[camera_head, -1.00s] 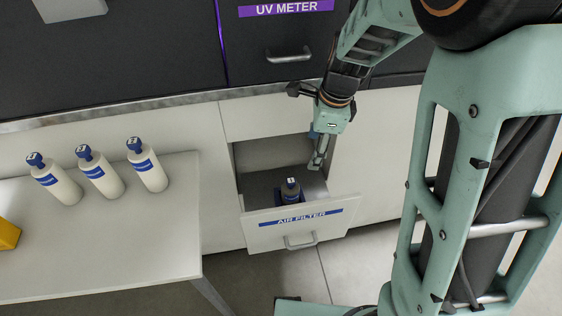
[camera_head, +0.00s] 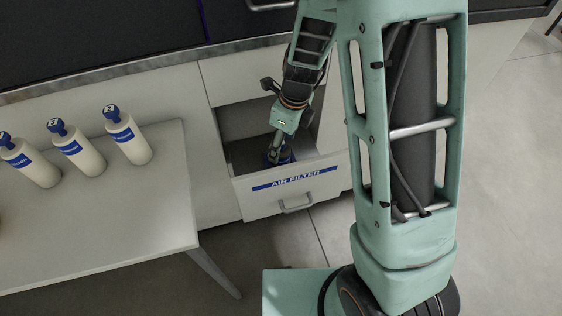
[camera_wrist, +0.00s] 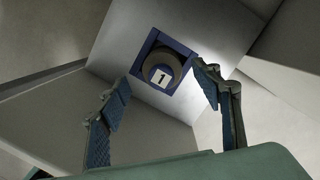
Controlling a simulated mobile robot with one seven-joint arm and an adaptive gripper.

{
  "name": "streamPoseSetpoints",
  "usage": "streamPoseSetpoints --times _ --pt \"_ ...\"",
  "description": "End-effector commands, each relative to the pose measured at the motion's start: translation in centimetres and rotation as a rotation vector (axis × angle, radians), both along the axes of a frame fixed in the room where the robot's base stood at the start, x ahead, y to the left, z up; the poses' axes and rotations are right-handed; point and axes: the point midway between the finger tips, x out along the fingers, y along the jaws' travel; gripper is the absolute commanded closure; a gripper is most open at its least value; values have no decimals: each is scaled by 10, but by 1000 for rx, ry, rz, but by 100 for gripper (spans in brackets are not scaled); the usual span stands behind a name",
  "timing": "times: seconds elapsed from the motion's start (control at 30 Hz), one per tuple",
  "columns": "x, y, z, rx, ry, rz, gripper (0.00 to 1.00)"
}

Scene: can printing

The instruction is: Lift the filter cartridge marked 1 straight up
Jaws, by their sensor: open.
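The filter cartridge marked 1 (camera_wrist: 161,74) stands in a blue square holder (camera_wrist: 184,50) inside the open drawer, seen from above in the wrist view. Its round top carries a white label with a black 1. My gripper (camera_wrist: 165,90) is open, with one finger on each side of the cartridge's line in the wrist view, apart from it. In the head view my gripper (camera_head: 274,157) reaches down into the drawer marked AIR FILTER (camera_head: 258,204). There it hides most of the cartridge, and the remaining gap is hard to judge.
Several white bottles with blue caps and bands, one of them here (camera_head: 128,136), stand on the white table (camera_head: 150,215) to the left. The drawer's walls and front panel surround my gripper. A dark counter (camera_head: 120,45) lies above and behind.

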Motion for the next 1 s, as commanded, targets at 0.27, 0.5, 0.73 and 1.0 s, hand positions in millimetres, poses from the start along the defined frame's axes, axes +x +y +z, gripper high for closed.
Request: streamPoseSetpoints --times 0.27,0.5,0.73,1.0 --pt "5 3 -40 -1 3 -1 41" --pt "6 4 -42 -1 0 0 41" --pt "5 4 -42 0 1 0 61" --pt "5 4 -42 0 1 0 91"
